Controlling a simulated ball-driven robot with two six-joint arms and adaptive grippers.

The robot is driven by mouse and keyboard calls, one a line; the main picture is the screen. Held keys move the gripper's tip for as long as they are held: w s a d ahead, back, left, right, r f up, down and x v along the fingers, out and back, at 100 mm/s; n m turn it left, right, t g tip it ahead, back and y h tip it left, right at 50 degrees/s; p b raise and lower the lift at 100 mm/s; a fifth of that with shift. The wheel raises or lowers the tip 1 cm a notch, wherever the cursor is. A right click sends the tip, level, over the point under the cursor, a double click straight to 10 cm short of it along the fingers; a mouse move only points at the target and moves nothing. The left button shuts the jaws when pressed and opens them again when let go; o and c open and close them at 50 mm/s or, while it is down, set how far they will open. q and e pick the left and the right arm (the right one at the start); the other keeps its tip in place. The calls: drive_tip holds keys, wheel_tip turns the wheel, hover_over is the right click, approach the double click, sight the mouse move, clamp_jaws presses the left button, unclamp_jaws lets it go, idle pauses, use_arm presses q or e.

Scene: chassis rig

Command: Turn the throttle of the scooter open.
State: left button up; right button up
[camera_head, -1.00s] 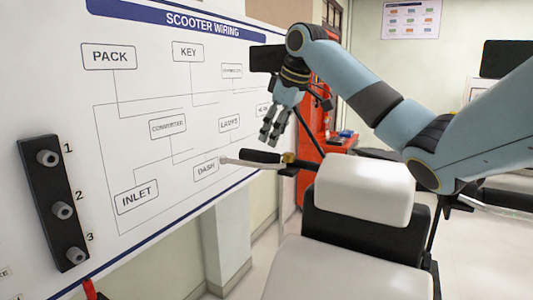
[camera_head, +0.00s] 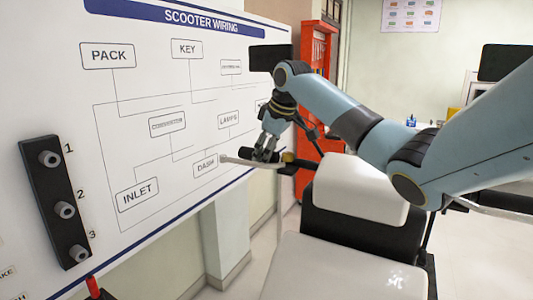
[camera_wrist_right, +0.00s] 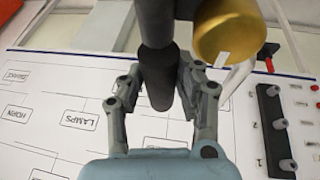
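The scooter's handlebar has a black grip (camera_head: 245,153) on its left end, beside the wiring board, with a pale lever (camera_head: 228,160) alongside. My right gripper (camera_head: 265,155) is at this grip, fingers pointing down over it. In the right wrist view, the black grip (camera_wrist_right: 157,75) runs between the two fingers of my right gripper (camera_wrist_right: 160,80), with one finger on each side. The fingers look spread around it; whether they touch it is hard to tell. A brass-coloured cylinder (camera_wrist_right: 230,32) sits close to the right finger. My left gripper is not in view.
The white wiring board (camera_head: 110,125) stands close on the left, with a black strip of several knobs (camera_head: 52,190). A red cabinet (camera_head: 318,75) stands behind.

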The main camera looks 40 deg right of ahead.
drive_tip(key=c, duration=0.5)
drive_tip(key=shift+d+m+g+y, duration=0.25)
drive_tip(key=shift+m+g+y, duration=0.05)
drive_tip(key=shift+y, duration=0.8)
drive_tip(key=shift+w+d+g+y, duration=0.1)
drive_tip(key=shift+g+y, duration=0.2)
drive_tip(key=shift+y, duration=0.9)
drive_tip(key=o, duration=1.1)
drive_tip(key=shift+o, duration=0.2)
drive_tip(key=v, duration=1.2)
drive_tip(key=shift+f, duration=0.15)
